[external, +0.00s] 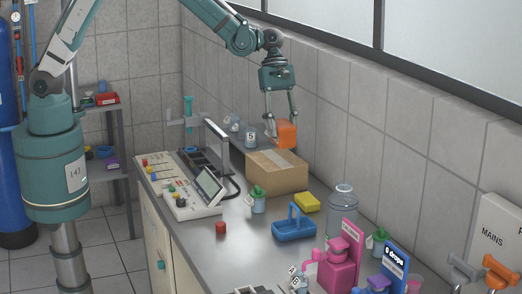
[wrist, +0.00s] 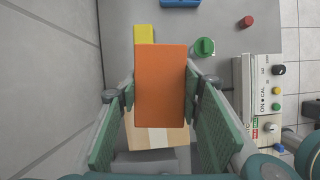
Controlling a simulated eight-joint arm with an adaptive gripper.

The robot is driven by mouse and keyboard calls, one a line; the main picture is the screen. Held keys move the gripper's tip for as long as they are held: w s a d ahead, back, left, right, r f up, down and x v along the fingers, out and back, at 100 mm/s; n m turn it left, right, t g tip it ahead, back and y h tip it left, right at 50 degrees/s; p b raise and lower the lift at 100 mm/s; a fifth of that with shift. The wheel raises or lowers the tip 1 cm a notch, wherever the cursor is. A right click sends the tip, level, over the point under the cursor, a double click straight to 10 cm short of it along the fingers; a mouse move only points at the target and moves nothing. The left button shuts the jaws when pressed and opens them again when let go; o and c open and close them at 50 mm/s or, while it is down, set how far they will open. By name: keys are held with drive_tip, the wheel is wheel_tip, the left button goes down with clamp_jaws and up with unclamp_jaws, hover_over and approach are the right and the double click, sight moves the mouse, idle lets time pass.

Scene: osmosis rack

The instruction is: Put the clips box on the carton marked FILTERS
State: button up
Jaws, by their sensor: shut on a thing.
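My gripper (external: 281,120) is shut on an orange box, which I take to be the clips box (external: 287,133); no label on it is readable. In the wrist view the orange box (wrist: 161,86) sits between the two green finger pads. The brown cardboard carton (external: 277,174) stands on the bench against the wall, with a pale tape strip on top. The orange box is above the carton's back part in the external view; whether it touches the top I cannot tell. In the wrist view the carton (wrist: 150,136) is partly hidden by the box. No FILTERS marking shows.
A yellow block (external: 307,201), a blue carrier (external: 294,224) and a green-capped bottle (external: 258,200) stand in front of the carton. A control console (external: 194,194) is to its left.

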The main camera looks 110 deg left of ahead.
drive_tip(key=r+n+p, duration=0.1)
drive_tip(key=r+p, duration=0.1)
hover_over(276, 158)
drive_tip(key=shift+d+f, duration=0.1)
drive_tip(key=shift+f, duration=0.15)
drive_tip(key=shift+w, duration=0.1)
drive_tip(key=shift+f, duration=2.95)
drive_tip(key=shift+f+p, duration=0.65)
drive_tip(key=shift+f, duration=1.45)
drive_tip(key=shift+f, duration=0.15)
drive_tip(key=o, duration=1)
